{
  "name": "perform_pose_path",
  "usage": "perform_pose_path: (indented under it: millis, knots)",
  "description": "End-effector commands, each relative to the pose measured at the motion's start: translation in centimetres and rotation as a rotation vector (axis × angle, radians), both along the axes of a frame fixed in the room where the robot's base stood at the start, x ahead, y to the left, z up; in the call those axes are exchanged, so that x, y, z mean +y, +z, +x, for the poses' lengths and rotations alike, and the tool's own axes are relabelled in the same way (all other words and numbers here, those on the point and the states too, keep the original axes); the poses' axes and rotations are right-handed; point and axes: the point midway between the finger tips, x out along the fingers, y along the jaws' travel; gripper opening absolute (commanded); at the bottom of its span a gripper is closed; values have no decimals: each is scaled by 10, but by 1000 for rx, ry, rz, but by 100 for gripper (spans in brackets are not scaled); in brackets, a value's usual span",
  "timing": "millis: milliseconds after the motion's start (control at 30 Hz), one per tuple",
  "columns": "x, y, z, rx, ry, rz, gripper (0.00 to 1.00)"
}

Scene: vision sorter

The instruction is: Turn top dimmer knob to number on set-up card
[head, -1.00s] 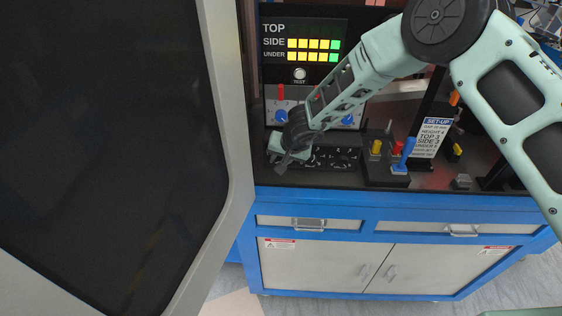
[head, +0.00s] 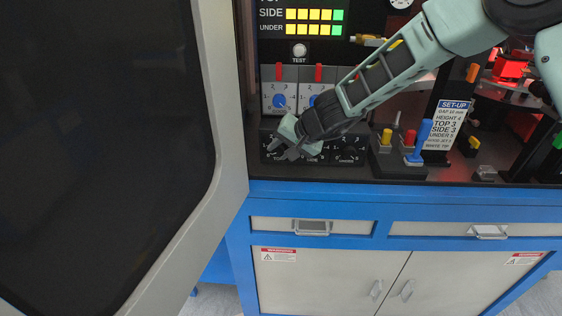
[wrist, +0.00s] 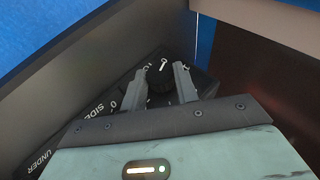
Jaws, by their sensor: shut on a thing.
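My gripper (head: 283,151) is at the left end of the black dimmer panel (head: 318,160). In the wrist view my gripper (wrist: 159,82) has one finger on each side of a black knob (wrist: 160,72) with a white pointer mark, and is shut on it. The panel's SIDE and UNDER labels lie to the left in that view, so this is the top dimmer knob. Its number is too small to read surely. The gripper hides the knob in the head view. The set-up card (head: 452,125) reads TOP 3, SIDE 3, UNDER 5.
The UNDER knob (head: 348,155) is at the panel's right. A lever block (head: 398,164) with yellow, red and blue handles stands beside the panel. The light display (head: 305,22) shows SIDE and UNDER rows lit. An open grey door (head: 222,100) stands close at left.

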Motion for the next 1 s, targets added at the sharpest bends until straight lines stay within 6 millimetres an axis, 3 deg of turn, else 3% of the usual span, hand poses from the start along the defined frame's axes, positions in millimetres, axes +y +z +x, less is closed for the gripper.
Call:
perform_pose_path:
  millis: [500, 533, 600, 1000]
  knots:
    - [-1, 4, 2, -8, -1, 24, 7]
    - [-1, 4, 2, -8, -1, 24, 38]
    - [-1, 3, 1, -7, 0, 24, 52]
    - [-6, 8, -3, -5, -1, 23, 52]
